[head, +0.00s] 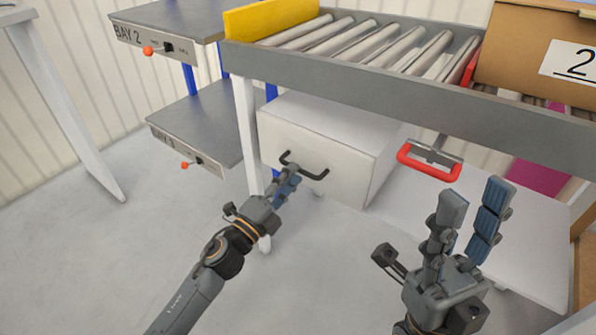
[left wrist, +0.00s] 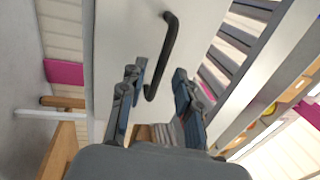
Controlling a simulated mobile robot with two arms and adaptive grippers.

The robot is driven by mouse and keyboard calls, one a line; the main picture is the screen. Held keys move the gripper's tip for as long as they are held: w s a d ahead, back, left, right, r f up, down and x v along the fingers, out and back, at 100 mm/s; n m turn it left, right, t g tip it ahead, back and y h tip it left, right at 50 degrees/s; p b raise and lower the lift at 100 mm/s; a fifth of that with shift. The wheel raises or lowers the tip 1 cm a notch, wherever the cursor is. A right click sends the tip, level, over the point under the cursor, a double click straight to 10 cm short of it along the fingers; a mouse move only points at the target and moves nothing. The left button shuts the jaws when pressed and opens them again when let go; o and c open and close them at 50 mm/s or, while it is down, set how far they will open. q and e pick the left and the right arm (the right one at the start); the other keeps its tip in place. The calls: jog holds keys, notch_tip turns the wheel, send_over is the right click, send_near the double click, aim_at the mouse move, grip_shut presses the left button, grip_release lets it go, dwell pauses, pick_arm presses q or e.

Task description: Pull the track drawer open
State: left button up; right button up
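The drawer (head: 345,185) is a white box-like unit under the roller conveyor. Its front looks flush, with no visible gap. A black bar handle (head: 318,176) is on that front, and it also shows in the left wrist view (left wrist: 168,52). My left gripper (head: 290,178) is at the left part of the handle. In the left wrist view my left gripper (left wrist: 158,80) has its fingers apart, with one end of the handle showing between them; I cannot tell whether they touch it. My right gripper (head: 472,205) is open and empty, fingers up, right of the drawer.
A roller conveyor (head: 400,85) runs above the drawer, with a cardboard box (head: 510,45) on its right. A red handle (head: 430,172) hangs below the conveyor, near my right gripper. Grey BAY shelves (head: 205,115) stand at the left. The floor in front is clear.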

pick_arm(q)
jog(key=shift+x, duration=1.65)
grip_shut()
